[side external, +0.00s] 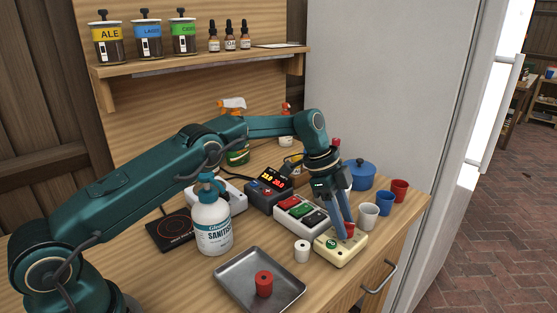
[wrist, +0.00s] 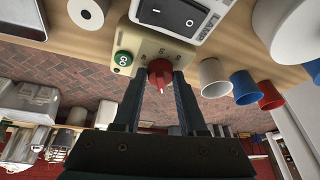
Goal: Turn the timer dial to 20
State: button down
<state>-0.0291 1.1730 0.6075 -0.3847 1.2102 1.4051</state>
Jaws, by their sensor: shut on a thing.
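The timer is a cream box (side external: 349,252) near the table's front right edge, with a green GO button (side external: 331,244) and a red dial (side external: 350,229). My gripper (side external: 345,232) reaches down to it from above. In the wrist view the red dial (wrist: 160,72) sits between my two fingers, one at each side, and my gripper (wrist: 160,78) is shut on it. A small pale mark shows on the dial's edge toward my palm. The numbers around the dial on the cream face (wrist: 152,48) are too small to read, so the setting cannot be told.
A white switch box (side external: 300,211) stands just behind the timer. White (side external: 368,216), blue (side external: 385,203) and red (side external: 400,190) cups stand to its right, with a blue pot (side external: 360,174) behind. A white cylinder (side external: 302,251) and a metal tray (side external: 236,283) are to its left.

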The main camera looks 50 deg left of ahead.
jog(key=shift+c, duration=2.3)
grip_release()
jog(key=shift+v, duration=2.55)
